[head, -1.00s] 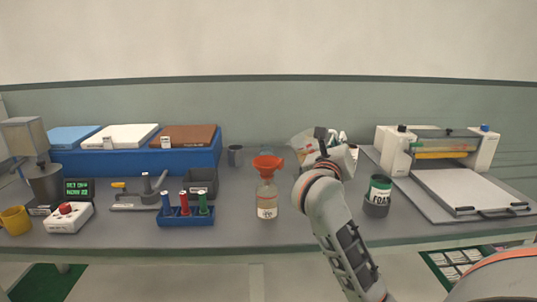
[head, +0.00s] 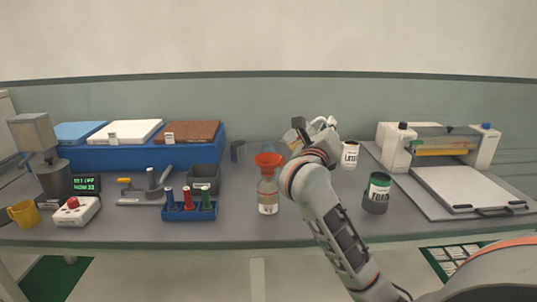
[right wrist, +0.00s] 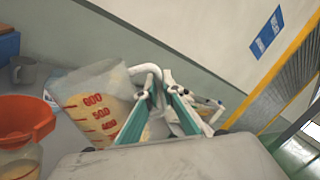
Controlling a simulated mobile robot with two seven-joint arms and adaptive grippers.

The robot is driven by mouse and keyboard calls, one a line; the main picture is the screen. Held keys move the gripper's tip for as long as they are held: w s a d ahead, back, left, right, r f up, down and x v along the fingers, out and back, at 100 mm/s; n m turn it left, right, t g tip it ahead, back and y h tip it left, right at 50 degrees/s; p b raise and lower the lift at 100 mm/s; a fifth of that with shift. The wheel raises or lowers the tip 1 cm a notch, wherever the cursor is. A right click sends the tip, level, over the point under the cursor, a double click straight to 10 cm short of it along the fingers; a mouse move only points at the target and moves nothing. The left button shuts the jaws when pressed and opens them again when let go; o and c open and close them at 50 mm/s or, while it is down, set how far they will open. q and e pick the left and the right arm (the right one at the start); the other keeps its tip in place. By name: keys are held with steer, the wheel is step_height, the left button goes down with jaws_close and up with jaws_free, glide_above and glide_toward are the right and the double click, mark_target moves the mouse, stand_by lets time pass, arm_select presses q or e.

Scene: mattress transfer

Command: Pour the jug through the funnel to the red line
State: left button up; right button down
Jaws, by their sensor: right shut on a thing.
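The orange-red funnel (head: 269,160) sits in the mouth of a clear bottle (head: 267,185) with a pale label, upright on the bench. The funnel also shows at the left edge of the right wrist view (right wrist: 25,118). The jug (right wrist: 95,103), clear with red number marks and yellowish liquid, is beside the funnel in that view. My right gripper (right wrist: 158,100) is shut on the jug's white handle. In the head view my right arm and gripper (head: 318,132) hide most of the jug. I cannot make out a red line on the bottle. My left gripper is not in view.
A dark can (head: 376,193) and a white LATEX can (head: 350,155) stand right of my arm. A blue rack (head: 190,212) with coloured tools is left of the bottle, a grey bin (head: 204,178) behind it. A cutting machine (head: 470,190) fills the right side.

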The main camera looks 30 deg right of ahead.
mark_target(321, 118)
steer(key=shift+w+a+r+n, duration=0.15)
steer(key=shift+a+r+n, duration=0.1)
steer(key=shift+r+n, duration=0.3)
steer(key=shift+w+a+r+n+p, duration=0.15)
steer(key=shift+r+n+p, duration=0.1)
steer(key=shift+r+p, duration=0.15)
steer(key=shift+w+a+r+n+p, duration=0.1)
steer(key=shift+w+r+n+p, duration=0.1)
steer(key=shift+r+n+p, duration=0.25)
steer(key=shift+w+a+r+n+t, duration=0.15)
steer(key=shift+a+r+n+t, duration=0.15)
steer(key=shift+n+t, duration=0.15)
stand_by(0.4)
steer(key=shift+w+a+r+n+p, duration=0.1)
steer(key=shift+w+r+n+p, duration=0.2)
steer(key=shift+r+n+p, duration=0.15)
steer(key=shift+a, duration=0.1)
steer(key=shift+w+a+r+n, duration=0.15)
steer(key=shift+w+r+n, duration=0.1)
steer(key=shift+n, duration=0.2)
stand_by(0.3)
steer(key=shift+w+a+t, duration=0.1)
steer(key=shift+t, duration=0.15)
